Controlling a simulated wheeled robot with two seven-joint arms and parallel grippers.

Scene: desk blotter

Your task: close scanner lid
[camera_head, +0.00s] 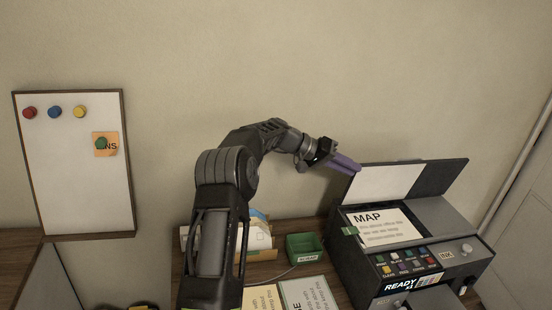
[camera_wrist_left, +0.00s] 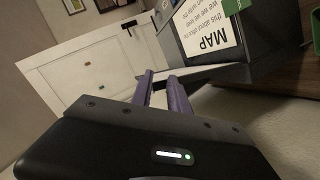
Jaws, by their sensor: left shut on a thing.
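The scanner (camera_head: 350,264) stands at the right of the desk with its lid (camera_head: 390,183) raised, leaning back toward the wall. The lid's pale underside faces me. A sheet marked MAP (camera_head: 380,226) lies on the scanner bed; it also shows in the left wrist view (camera_wrist_left: 208,32). My left gripper (camera_head: 352,165) has purple fingers and is at the lid's upper left corner, shut on the lid's edge. In the left wrist view, the lid (camera_wrist_left: 192,73) meets the two fingertips (camera_wrist_left: 160,76). My right gripper is not in view.
Buttons (camera_head: 405,265) and a READY display line the scanner's front. A whiteboard (camera_head: 75,185) with magnets hangs on the left. The space above the scanner bed is clear.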

